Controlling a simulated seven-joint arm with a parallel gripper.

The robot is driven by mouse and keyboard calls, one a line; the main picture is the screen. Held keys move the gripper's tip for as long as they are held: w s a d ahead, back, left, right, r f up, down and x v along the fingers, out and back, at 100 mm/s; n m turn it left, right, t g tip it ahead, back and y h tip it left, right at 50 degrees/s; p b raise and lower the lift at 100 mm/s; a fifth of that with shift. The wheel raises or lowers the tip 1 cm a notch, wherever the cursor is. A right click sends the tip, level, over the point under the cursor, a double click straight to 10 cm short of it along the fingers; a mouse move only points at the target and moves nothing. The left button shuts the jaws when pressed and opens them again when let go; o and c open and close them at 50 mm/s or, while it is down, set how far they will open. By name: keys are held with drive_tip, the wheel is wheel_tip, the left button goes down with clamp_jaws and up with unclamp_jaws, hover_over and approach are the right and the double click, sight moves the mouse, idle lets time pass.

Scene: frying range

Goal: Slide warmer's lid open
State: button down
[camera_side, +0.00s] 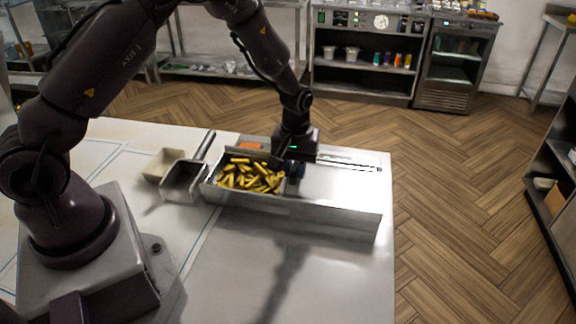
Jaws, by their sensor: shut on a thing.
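The warmer (310,211) is a long, low metal box near the right edge of the worktop. Its left part is uncovered and shows golden fries (246,175) inside. Its flat metal lid (336,184) covers the right part. My gripper (292,170) points down at the boundary between the fries and the lid and is shut. The fingertips are small and dark here, so the exact contact is hard to see; they are at the lid's left end, where its handle would be hidden behind them.
A metal scoop (184,181) with a dark handle and a small beige container (160,165) stand left of the warmer. An orange item (250,146) lies behind it. The worktop (330,270) in front is clear. Its right edge is close to the warmer's right end.

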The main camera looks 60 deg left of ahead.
drive_tip(key=c, duration=1)
unclamp_jaws()
drive_tip(key=shift+c, duration=0.2)
wheel_tip(320, 180, up, 13)
drive_tip(key=s+d+r+m+t, duration=0.2)
drive_tip(key=s+r+m, duration=0.2)
drive_tip(key=s+r, duration=0.3)
drive_tip(key=s+d+r+m+t, duration=0.2)
drive_tip(key=s+r+m, duration=0.3)
drive_tip(key=s, duration=1)
wheel_tip(320, 180, up, 3)
drive_tip(key=shift+s+r+t, duration=0.1)
drive_tip(key=shift+s+t, duration=0.05)
drive_tip(key=shift+t, duration=0.65)
